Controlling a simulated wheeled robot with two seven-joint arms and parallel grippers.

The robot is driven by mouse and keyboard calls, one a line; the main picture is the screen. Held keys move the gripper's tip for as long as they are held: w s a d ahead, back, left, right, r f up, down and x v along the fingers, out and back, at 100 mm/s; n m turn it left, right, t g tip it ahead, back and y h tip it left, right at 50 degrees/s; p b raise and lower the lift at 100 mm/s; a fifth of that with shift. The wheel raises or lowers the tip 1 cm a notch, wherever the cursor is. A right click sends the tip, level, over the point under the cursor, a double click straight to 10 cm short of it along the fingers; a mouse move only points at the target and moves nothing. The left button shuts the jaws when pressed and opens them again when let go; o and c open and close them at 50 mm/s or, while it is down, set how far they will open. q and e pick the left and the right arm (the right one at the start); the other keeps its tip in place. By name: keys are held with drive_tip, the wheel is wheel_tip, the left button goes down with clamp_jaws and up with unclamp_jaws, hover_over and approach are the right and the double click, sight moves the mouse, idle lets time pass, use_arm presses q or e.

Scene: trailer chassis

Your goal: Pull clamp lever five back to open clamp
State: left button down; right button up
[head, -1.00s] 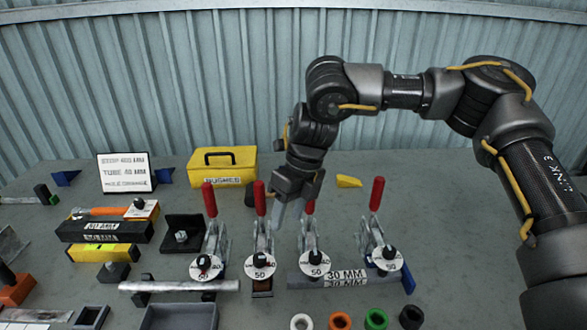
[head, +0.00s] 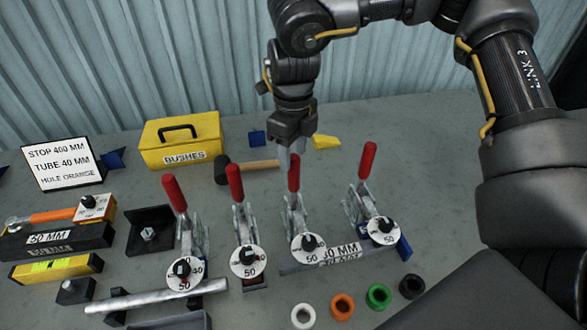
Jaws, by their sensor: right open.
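Several toggle clamps with red levers and white dials stand in a row on the grey table. Their levers all stand up, leaning slightly; no number shows which is five. My right gripper (head: 290,158) points down at the third lever from the left (head: 293,173), with its pale fingers close behind or beside the red grip. Contact cannot be told, and the lever partly hides the fingertips. The other levers are the far left one (head: 174,193), the second (head: 235,183) and the far right one (head: 367,161). My left gripper is not in view.
A yellow bushes box (head: 181,140), a mallet (head: 245,166) and a yellow wedge (head: 326,142) lie behind the clamps. A metal tube (head: 155,297) and coloured rings (head: 342,307) lie in front. A sign (head: 64,164) stands at left.

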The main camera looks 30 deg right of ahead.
sight(294, 172)
wheel_tip(294, 172, down, 6)
drive_tip(key=shift+f+p, duration=0.1)
drive_tip(key=shift+p, duration=0.2)
clamp_jaws()
